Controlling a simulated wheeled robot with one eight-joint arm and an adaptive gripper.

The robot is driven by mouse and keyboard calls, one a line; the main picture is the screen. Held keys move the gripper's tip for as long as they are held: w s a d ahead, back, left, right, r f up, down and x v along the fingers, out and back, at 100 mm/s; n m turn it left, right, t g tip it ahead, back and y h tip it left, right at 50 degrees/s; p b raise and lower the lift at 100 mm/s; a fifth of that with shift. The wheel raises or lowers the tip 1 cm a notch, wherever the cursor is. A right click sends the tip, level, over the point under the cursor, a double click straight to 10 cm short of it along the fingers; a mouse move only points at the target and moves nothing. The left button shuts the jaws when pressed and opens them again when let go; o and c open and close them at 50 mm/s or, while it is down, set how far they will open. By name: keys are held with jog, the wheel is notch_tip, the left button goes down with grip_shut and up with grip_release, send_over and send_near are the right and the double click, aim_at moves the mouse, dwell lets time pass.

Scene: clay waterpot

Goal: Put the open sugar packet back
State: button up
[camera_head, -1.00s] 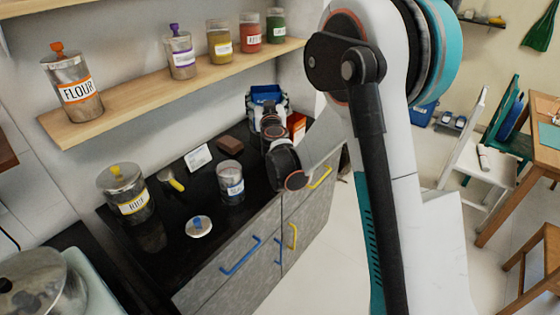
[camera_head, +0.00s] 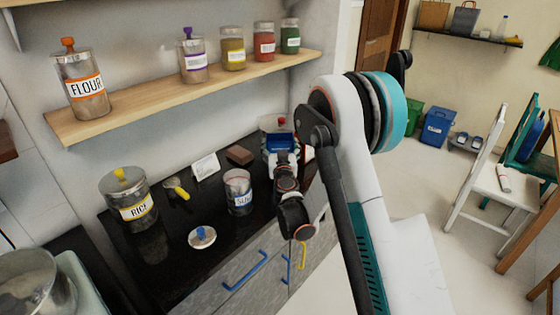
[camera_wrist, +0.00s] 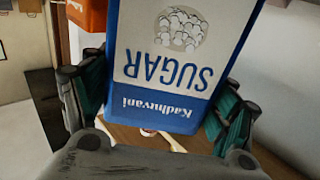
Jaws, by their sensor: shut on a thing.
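The blue and white sugar packet (camera_wrist: 180,65) fills the upper middle of the wrist view, its label upside down. My gripper (camera_wrist: 155,108) is shut on it, with fingers on both sides. In the head view my gripper (camera_head: 282,153) is at the far end of the black counter, with the blue of the packet (camera_head: 281,142) just beyond it. The packet's opening cannot be made out. A glass sugar jar (camera_head: 238,192) stands lidless on the counter. A round lid with a blue knob (camera_head: 202,237) lies in front of it.
The counter (camera_head: 170,255) also holds a rice jar (camera_head: 130,200), a yellow-handled scoop (camera_head: 178,188), a white card (camera_head: 206,166) and a brown block (camera_head: 240,155). A wooden shelf (camera_head: 150,108) with several jars is above. An orange thing (camera_wrist: 88,14) shows beside the packet in the wrist view.

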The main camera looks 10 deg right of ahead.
notch_tip(320, 180, down, 4)
jog(key=shift+f+b, duration=0.2)
jog(key=shift+b, duration=0.65)
jog(key=shift+r, duration=0.1)
jog(key=o, duration=1.3)
